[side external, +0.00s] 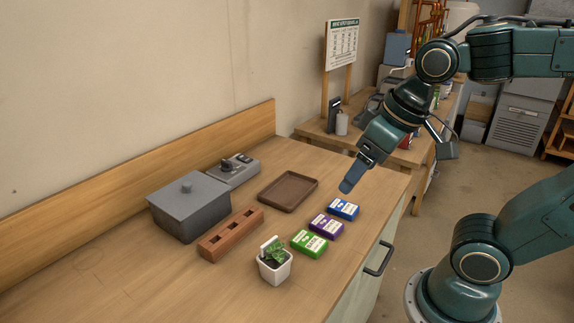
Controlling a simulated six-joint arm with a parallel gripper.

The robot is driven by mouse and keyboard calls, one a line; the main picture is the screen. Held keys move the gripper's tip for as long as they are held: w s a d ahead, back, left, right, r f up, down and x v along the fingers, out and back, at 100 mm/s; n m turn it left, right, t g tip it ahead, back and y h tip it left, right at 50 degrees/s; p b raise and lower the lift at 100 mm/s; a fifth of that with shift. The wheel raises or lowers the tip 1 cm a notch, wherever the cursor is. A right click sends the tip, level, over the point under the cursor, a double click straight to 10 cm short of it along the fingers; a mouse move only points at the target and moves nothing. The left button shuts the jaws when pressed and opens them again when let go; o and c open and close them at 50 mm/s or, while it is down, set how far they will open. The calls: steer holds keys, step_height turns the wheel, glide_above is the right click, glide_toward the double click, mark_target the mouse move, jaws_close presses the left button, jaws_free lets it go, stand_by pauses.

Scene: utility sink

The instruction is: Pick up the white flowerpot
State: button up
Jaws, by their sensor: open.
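The white flowerpot (275,272) stands upright near the front edge of the wooden worktop in the side external view. It is a small, square, tapered pot with a green leafy plant (274,250) in it and a white tag at its back. My gripper (346,187) is above the worktop, up and to the right of the pot in the picture, near the blue box. It points down and to the left and is open and empty. It is well apart from the pot. Its fingers overlap from this side, so the gap between them is hidden.
Blue (343,209), purple (326,226) and green (309,243) boxes lie in a row beside the pot. Behind are a brick with holes (231,236), a grey lidded bin (189,212), a grey control box (233,172) and a brown tray (265,194). The left worktop is clear.

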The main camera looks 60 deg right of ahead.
steer(key=w+a+f+g, duration=0.2)
steer(key=w+a+f, duration=0.15)
steer(key=w, duration=0.45)
steer(key=m+g, duration=0.1)
steer(key=g, duration=0.2)
glide_above(276, 260)
step_height(276, 260, down, 6)
steer(key=shift+a+f, duration=0.1)
steer(key=shift+f, duration=0.1)
steer(key=shift+f, duration=4.2)
steer(key=shift+f, duration=2.55)
